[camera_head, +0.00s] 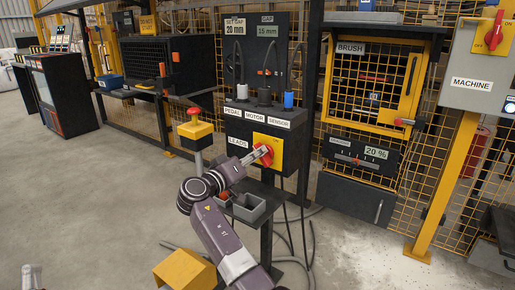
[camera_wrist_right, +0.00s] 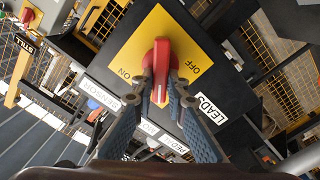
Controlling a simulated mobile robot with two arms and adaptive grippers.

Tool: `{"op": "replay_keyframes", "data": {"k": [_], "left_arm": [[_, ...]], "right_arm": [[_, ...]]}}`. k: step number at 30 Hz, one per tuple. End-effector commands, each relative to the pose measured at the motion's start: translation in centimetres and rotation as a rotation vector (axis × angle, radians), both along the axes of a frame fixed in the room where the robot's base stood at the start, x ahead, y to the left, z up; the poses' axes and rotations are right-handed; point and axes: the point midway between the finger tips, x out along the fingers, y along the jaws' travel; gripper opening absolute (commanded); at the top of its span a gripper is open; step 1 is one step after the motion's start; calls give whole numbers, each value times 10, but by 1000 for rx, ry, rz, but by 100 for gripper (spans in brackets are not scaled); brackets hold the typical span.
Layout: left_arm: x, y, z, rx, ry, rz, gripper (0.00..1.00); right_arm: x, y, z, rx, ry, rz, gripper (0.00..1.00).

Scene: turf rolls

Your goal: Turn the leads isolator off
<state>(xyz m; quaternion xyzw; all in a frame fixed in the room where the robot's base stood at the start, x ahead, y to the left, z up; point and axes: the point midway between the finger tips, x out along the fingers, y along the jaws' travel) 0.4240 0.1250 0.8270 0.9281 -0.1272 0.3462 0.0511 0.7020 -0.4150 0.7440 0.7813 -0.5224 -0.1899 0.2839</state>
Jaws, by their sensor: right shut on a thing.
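The leads isolator is a red rotary handle (camera_wrist_right: 161,68) on a yellow plate (camera_head: 276,142) marked ON and OFF, fixed to a dark box beside the LEADS label (camera_head: 238,142). In the right wrist view OFF is right of the handle and ON is left; the handle lies between the two words. My right gripper (camera_head: 262,157) reaches the handle from the front left. Its two fingers (camera_wrist_right: 164,91) are closed around the handle's near end, one on each side. A small grey part at the bottom left of the head view may be my left gripper; its fingers cannot be made out.
A red-topped yellow button post (camera_head: 194,127) stands close left of my right arm. A grey bin (camera_head: 249,207) is below the box. Cables rise from the box top. The MACHINE isolator (camera_head: 494,31) is at the far right. Open floor lies at left.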

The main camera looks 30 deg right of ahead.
Motion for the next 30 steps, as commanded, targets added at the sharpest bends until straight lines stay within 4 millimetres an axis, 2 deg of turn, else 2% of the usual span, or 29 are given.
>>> {"op": "replay_keyframes", "data": {"k": [3, 6, 10, 14, 19, 23, 27, 30], "left_arm": [[25, -2, -31, 55, 189, 11, 40], [40, -2, -63, 99, 349, 19, 40], [50, 1, -109, 156, 558, 32, 40], [49, 8, -156, 208, 768, 43, 40], [29, 21, -216, 276, 1043, 58, 40], [2, 33, -258, 324, 1254, 70, 40], [-39, 49, -294, 373, 1480, 81, 40], [-72, 60, -313, 404, 1633, 87, 40]], "right_arm": [[1, 1, 2, -27, 66, 1, 0], [1, 1, 2, -49, 119, 1, 0], [2, 1, 1, -77, 190, 2, 0], [2, 2, 0, -107, 263, 2, 0], [3, 2, -1, -149, 361, 2, 0], [3, 2, -2, -180, 438, 2, 0], [4, 2, -3, -215, 520, 2, 0], [4, 2, -4, -239, 579, 2, 0]]}}
